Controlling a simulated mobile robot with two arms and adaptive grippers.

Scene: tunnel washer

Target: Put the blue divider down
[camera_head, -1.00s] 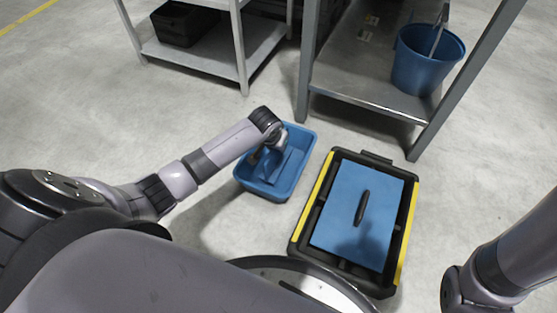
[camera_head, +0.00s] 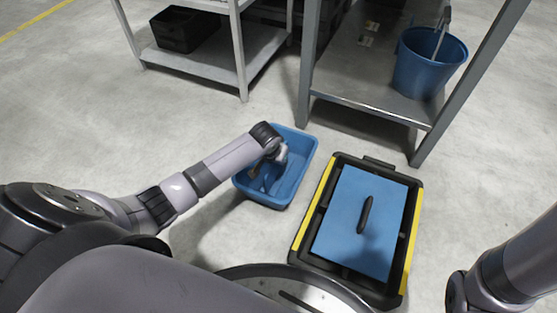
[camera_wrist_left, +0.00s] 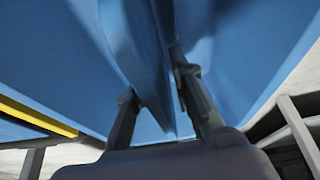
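The blue divider (camera_wrist_left: 150,60) is a thin blue panel. In the left wrist view it stands nearly edge-on between my left fingers, one close on each side. My left gripper (camera_head: 266,171) reaches down into the blue bin (camera_head: 303,162) on the floor. It appears shut on the divider, and the wrist view (camera_wrist_left: 157,85) shows both fingertips. In the head view the divider is dark and small beneath the gripper, at the bin's left side. I cannot tell whether its lower edge touches the bin floor. My right gripper is out of view.
A black crate with yellow edges (camera_head: 328,195) and a blue lid (camera_head: 360,220) with a black handle lies right of the bin. A metal shelf (camera_head: 370,85) holding a blue bucket (camera_head: 425,70) stands behind. A lighter shelf (camera_head: 200,58) is back left. Left floor is clear.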

